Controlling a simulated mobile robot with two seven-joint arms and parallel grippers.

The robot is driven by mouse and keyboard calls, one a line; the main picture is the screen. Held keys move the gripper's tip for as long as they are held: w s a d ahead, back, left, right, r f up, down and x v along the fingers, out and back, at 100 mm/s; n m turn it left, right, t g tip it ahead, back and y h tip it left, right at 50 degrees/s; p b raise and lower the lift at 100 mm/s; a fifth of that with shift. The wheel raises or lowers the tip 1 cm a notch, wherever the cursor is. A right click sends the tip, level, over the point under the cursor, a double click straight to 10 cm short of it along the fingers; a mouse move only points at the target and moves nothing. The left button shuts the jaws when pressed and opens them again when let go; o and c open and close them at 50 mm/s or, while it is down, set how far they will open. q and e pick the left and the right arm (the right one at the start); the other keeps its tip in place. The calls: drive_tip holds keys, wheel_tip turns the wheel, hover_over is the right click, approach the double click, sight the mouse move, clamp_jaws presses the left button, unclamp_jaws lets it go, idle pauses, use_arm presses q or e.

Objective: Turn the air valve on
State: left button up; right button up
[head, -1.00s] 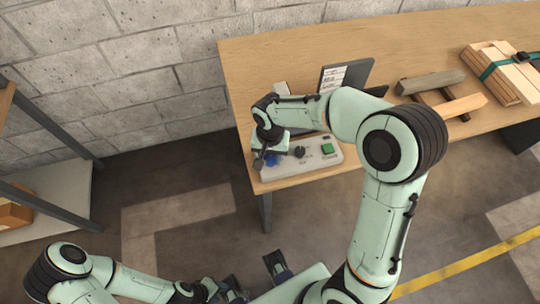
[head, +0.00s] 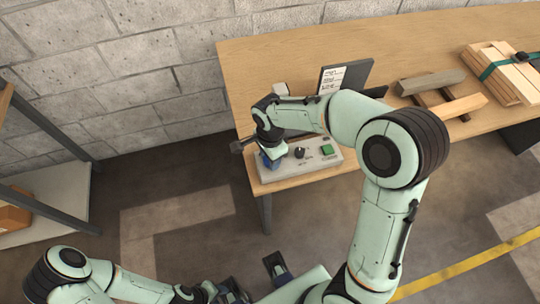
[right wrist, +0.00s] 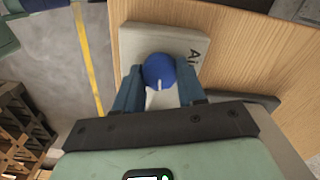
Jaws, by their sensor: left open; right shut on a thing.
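The air valve is a round blue knob (right wrist: 159,70) with a white pointer line, on a light grey control box (head: 322,160). In the right wrist view the line points down toward my gripper's palm, and part of a label starting "AI" shows beside the knob. My right gripper (right wrist: 159,88) is shut on the knob, one blue finger on each side. In the head view my right gripper (head: 271,160) is over the left end of the box and hides the knob. My left gripper (head: 256,278) is open and empty, low in the head view, away from the box.
The box also has a black knob (head: 300,152) and a green button (head: 327,150). It sits at the left front of the wooden table (head: 290,55). A dark upright panel with a paper (head: 333,77) stands behind. Wooden pieces (head: 505,75) lie to the right.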

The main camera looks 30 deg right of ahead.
drive_tip(key=shift+m, duration=0.5)
idle(0.3)
drive_tip(key=o, duration=1.1)
drive_tip(key=shift+c, duration=0.2)
drive_tip(key=shift+r, duration=0.15)
wheel_tip(320, 180, up, 13)
drive_tip(key=p, duration=0.2)
